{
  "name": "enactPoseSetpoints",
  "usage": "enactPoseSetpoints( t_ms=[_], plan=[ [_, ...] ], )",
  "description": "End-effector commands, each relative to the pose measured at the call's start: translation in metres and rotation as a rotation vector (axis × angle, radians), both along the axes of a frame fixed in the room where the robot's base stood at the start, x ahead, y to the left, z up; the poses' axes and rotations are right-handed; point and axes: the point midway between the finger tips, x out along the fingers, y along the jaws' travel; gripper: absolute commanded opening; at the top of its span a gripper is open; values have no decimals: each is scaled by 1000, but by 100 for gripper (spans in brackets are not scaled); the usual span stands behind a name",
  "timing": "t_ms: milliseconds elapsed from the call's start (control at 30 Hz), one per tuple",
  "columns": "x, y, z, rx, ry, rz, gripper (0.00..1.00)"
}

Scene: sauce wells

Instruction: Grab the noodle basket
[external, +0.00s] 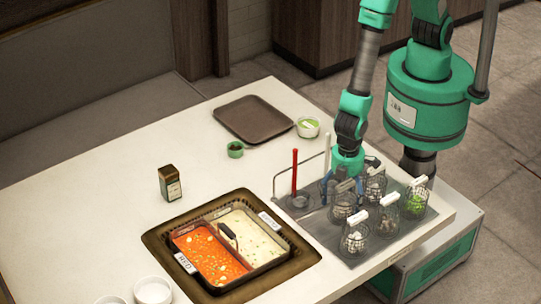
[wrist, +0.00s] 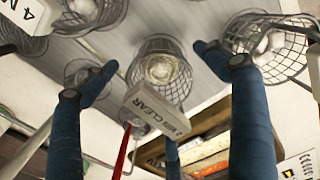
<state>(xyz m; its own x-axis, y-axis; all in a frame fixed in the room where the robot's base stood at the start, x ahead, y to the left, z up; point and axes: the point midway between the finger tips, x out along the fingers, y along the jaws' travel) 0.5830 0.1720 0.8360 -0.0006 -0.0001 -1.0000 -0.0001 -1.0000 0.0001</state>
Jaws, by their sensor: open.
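Several wire baskets with white labelled handles stand in the grey rack (external: 322,232) at the table's right end. In the wrist view, a basket (wrist: 182,88) with a pale clump inside lies between my spread fingers. My gripper (wrist: 155,65) is open and empty, with blue fingers on both sides of that basket. In the external view, my gripper (external: 342,190) is low over the rack's back-left basket (external: 343,208) and partly hides it. I cannot tell whether the fingers touch it.
Neighbouring baskets (external: 387,215) (external: 355,238) (external: 415,203) stand close by. A red stick (external: 294,172) rises upright at the rack's left. A brown-rimmed tray of two sauces (external: 165,240) lies left of the rack. An empty brown tray (external: 253,119) lies behind.

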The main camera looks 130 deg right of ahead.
Motion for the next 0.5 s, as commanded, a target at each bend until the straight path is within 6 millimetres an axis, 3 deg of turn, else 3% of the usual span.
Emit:
enactPoseSetpoints(
  t_ms=[133, 500],
  plan=[
    [0, 0, -9, 0, 0, 0, 86],
    [0, 0, -9, 0, 0, 0, 86]
  ],
)
